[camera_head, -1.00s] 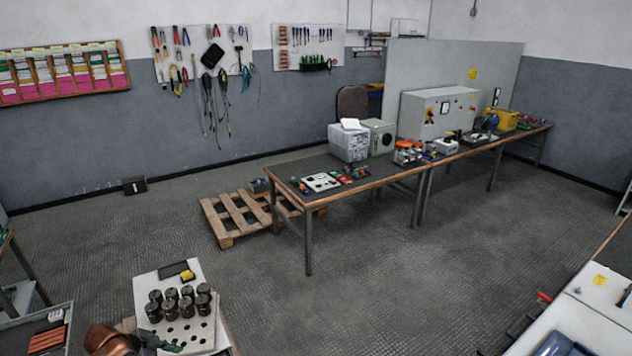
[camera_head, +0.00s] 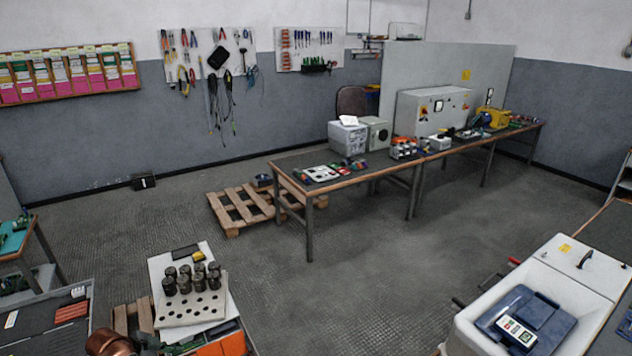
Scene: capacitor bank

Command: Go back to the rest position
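In the head view, a rounded copper-coloured shape at the bottom left looks like part of my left arm. A dark part beside it, seemingly my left gripper (camera_head: 150,341), is cut off by the lower edge. It lies just below and left of a pale holed plate (camera_head: 187,313). Its fingers are too unclear to tell whether they are open or shut, and I see nothing clearly held. My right gripper is not in view.
Several dark capacitors (camera_head: 184,284) stand in the plate's back rows; its front holes are empty. A white bin (camera_head: 474,333) holding a blue case (camera_head: 545,312) is at lower right. A long workbench (camera_head: 350,183) and wooden pallet (camera_head: 232,219) stand behind. The middle floor is open.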

